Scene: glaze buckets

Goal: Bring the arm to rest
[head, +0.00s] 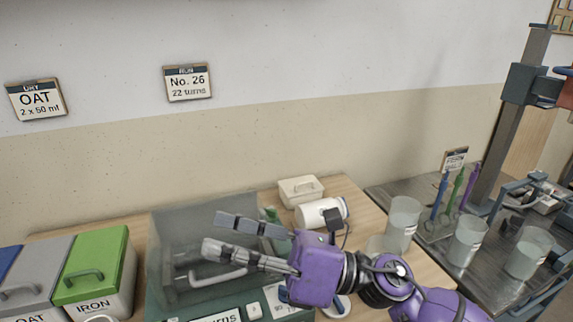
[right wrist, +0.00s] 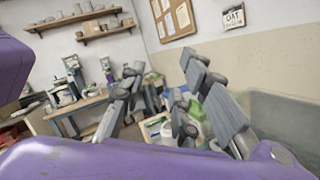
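My right arm, purple, comes in from the lower right in the head view. My right gripper (head: 222,236) points left, above a grey-green box-shaped machine with a see-through lid (head: 175,235). Its grey fingers are apart with nothing between them. In the right wrist view the right gripper (right wrist: 165,95) also shows spread fingers and an empty gap. My left gripper is not in either view.
A green-lidded IRON bin (head: 95,265) and a grey-lidded OAT bin (head: 35,270) stand at left. Clear beakers (head: 403,222) and upright coloured tools (head: 458,190) stand at right. A white jar (head: 318,214) lies behind my gripper. A white lidded box (head: 300,190) sits near the wall.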

